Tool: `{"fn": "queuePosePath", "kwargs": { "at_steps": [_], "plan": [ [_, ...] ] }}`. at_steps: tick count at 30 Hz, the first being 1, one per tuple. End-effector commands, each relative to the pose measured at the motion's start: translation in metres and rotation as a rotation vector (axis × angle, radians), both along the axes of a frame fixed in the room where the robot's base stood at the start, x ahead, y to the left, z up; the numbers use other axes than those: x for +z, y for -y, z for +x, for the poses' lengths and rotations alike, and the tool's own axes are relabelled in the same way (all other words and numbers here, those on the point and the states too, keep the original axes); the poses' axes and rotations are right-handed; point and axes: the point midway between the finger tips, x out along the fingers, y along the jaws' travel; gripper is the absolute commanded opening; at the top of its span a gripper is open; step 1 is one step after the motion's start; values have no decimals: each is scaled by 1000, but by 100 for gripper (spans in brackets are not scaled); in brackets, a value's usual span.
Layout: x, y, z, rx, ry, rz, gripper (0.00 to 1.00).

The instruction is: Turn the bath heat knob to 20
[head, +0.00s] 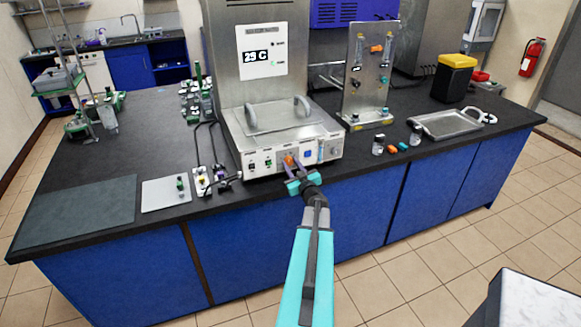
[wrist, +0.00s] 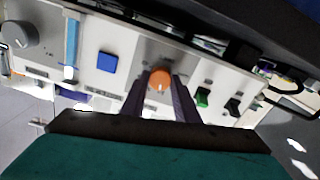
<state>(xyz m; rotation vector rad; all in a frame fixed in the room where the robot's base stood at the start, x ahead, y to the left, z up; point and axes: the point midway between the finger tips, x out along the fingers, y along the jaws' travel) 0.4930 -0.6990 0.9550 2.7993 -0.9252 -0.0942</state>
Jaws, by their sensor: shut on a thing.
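The orange heat knob (wrist: 159,79) sits on the white front panel (wrist: 215,82) of the steel bath. In the head view the knob (head: 289,160) shows at the middle of the panel, partly covered by my gripper. My gripper (wrist: 160,90) has its two dark fingers on either side of the knob and is shut on it. In the head view my gripper (head: 291,168) reaches the panel from the front. The bath's display (head: 262,56) seems to read 23 C or 25 C. The knob's pointer and scale are too small to read.
On the panel, a blue button (wrist: 108,62), a green switch (wrist: 203,97) and a grey knob (wrist: 18,34) stand near. Small bottles (head: 378,146) and a steel tray (head: 440,124) are on the bench to the right. A valve assembly (head: 214,180) stands to the left.

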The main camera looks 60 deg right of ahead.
Motion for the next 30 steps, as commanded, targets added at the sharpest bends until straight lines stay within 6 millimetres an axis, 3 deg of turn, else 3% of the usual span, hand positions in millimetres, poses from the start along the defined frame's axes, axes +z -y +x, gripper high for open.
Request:
{"fn": "queuePosePath", "kwargs": {
  "at_steps": [11, 30],
  "plan": [
    [-2, 0, 4, 7, -79, -114, 5],
    [0, 1, 4, 6, -376, -520, 5]
  ]
}}
